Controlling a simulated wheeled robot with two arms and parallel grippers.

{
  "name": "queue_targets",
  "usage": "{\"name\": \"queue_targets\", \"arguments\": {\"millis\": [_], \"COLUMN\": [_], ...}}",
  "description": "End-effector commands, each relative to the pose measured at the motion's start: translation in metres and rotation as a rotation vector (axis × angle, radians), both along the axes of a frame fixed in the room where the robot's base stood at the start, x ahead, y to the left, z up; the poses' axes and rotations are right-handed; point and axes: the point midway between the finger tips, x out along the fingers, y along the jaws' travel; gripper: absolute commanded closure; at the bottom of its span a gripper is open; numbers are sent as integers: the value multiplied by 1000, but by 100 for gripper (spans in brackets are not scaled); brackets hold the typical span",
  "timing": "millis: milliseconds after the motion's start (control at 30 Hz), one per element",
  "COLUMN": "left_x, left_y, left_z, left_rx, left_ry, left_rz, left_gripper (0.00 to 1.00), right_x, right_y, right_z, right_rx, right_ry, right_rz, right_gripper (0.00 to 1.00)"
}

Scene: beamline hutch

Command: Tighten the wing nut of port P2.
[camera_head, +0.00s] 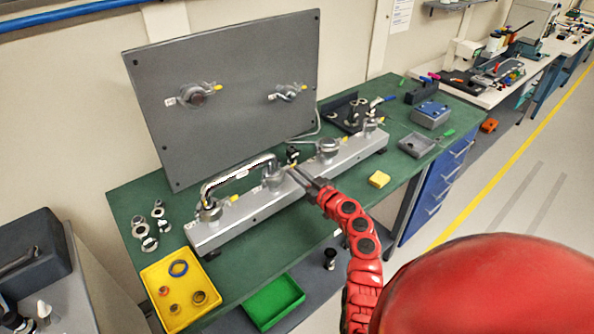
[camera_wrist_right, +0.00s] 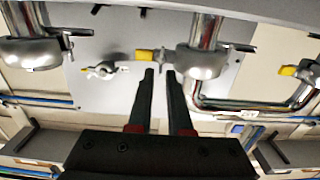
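A long grey manifold (camera_head: 245,207) lies on the green bench with several clamped ports along its top. A ribbed metal hose (camera_head: 238,172) joins the leftmost port (camera_head: 208,208) to the second port (camera_head: 274,178). Port labels are too small to read, so I cannot confirm which is P2. My right gripper (camera_head: 296,171) is at the second port's right side. In the wrist view its two fingers (camera_wrist_right: 161,73) are parted, with tips close to a yellow-marked wing nut (camera_wrist_right: 150,55) on that port's clamp (camera_wrist_right: 202,62). Contact cannot be told. My left gripper is not in view.
A grey upright panel (camera_head: 235,120) with two clamped ports stands behind the manifold. A yellow tray (camera_head: 190,318) with rings, a green tray (camera_head: 272,302) and loose clamps (camera_head: 140,229) lie at left and front.

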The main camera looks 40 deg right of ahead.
Motion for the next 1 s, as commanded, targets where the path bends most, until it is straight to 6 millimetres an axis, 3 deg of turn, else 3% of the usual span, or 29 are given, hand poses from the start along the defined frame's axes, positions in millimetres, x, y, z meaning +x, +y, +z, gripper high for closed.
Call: {"name": "queue_targets", "arguments": {"millis": [267,367,1000], "left_x": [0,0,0], "left_y": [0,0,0], "left_z": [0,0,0], "left_rx": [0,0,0], "left_ry": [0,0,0], "left_rz": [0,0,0], "left_gripper": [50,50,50], "right_x": [1,1,1], "right_y": [0,0,0], "right_z": [0,0,1], "right_rx": [0,0,-1], "right_ry": [-1,-1,-2], "right_rz": [0,0,-1], "right_gripper": [82,100,100]}}
